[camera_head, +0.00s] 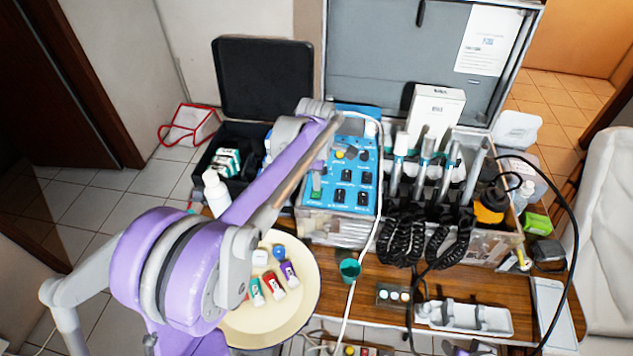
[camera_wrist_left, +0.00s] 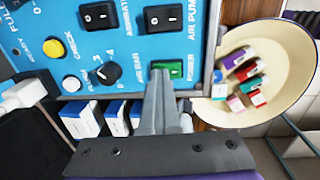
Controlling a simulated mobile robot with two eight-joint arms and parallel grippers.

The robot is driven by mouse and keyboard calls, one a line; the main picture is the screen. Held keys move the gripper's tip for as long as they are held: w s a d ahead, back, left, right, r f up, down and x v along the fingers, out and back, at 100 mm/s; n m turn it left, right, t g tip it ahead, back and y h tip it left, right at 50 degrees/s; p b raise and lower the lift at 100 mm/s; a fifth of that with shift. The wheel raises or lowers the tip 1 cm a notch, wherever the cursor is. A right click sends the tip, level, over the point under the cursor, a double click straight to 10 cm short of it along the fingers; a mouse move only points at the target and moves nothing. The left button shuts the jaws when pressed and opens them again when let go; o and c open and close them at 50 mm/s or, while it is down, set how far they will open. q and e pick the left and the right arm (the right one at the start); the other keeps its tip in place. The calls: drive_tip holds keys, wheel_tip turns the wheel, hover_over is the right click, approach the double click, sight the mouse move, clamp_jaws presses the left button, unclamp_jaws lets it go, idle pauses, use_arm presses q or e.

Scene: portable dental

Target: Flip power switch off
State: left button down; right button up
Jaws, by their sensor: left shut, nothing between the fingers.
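The blue control panel (camera_head: 350,199) is on the front of the unit on the table; it fills the top of the left wrist view (camera_wrist_left: 130,45). Its green power switch (camera_wrist_left: 176,69) is at the panel's lower right there, beside the printed word POWER; in the head view the switch (camera_head: 316,195) is at the panel's left edge. My left gripper (camera_wrist_left: 160,78) is shut and empty, its fingertips over part of the switch. Whether they touch it cannot be told. In the head view the left arm (camera_head: 255,195) partly hides the panel's left side. My right gripper does not show.
Black rocker switches (camera_wrist_left: 100,16) and a knob (camera_wrist_left: 107,72) sit close by on the panel. A cream bowl (camera_head: 305,310) with small tubes stands in front. Handpieces with coiled cords (camera_head: 405,235) stand right of the panel. An open black case (camera_head: 262,80) is behind.

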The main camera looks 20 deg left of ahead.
sight(316, 193)
use_arm(q)
drive_tip(key=shift+s+d+f, duration=0.1)
drive_tip(key=shift+f, duration=0.35)
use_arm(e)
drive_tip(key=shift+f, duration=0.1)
use_arm(q)
drive_tip(key=shift+s+d+f, duration=0.1)
drive_tip(key=shift+s+d, duration=0.05)
drive_tip(key=shift+s, duration=0.25)
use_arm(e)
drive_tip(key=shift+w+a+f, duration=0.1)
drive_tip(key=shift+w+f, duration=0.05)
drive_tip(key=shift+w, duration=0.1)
use_arm(q)
wheel_tip(316, 193, up, 12)
drive_tip(key=shift+p, duration=0.45)
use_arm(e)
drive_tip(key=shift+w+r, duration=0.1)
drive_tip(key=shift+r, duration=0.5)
use_arm(q)
drive_tip(key=shift+s, duration=0.1)
drive_tip(key=r, duration=0.1)
drive_tip(key=s+r, duration=0.1)
drive_tip(key=r+t+p, duration=0.1)
drive_tip(key=shift+s+d+r, duration=0.1)
drive_tip(key=shift+s+d, duration=0.05)
drive_tip(key=shift+d, duration=0.1)
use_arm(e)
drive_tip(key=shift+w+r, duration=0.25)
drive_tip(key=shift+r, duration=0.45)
